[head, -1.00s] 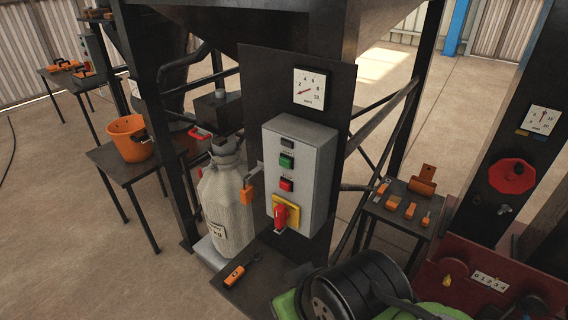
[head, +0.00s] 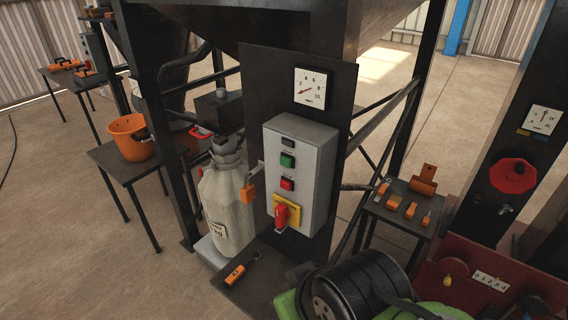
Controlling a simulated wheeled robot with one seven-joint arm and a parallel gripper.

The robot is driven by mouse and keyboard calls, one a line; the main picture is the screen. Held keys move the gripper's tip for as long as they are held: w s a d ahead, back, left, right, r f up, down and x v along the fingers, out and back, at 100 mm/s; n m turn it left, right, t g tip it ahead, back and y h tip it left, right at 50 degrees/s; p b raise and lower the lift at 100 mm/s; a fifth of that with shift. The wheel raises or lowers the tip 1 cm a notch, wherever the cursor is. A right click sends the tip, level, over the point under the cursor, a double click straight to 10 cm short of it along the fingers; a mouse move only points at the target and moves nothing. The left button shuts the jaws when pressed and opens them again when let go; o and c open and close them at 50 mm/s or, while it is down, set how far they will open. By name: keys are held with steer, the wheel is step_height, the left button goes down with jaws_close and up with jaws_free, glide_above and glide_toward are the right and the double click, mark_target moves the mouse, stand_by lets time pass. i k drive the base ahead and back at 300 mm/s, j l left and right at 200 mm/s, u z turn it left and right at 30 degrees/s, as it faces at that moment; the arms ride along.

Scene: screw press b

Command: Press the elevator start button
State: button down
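A grey control box (head: 312,165) is fixed to a dark upright panel (head: 336,105) in the middle of the head view. It carries a green button (head: 288,160) with a small dark label or lamp (head: 288,142) above it. Below the green button is a red button (head: 287,184). Lower down is a red rotary handle (head: 282,215) on a yellow plate (head: 291,207). The labels are too small to read, so I cannot tell which button is the elevator start. My gripper is not in view.
A small table (head: 396,217) with orange items is at right, and a red machine (head: 470,262) is at lower right. An orange bucket (head: 128,138) sits on a table at left.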

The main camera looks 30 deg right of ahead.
mark_target(285, 161)
steer(key=l+u, duration=0.1)
steer(key=u, duration=0.85)
steer(key=k+l+u, duration=0.1)
steer(key=u, duration=0.8)
steer(key=k+u, duration=0.15)
steer(key=u, duration=0.8)
steer(key=k+l, duration=0.05)
steer(key=k, duration=0.05)
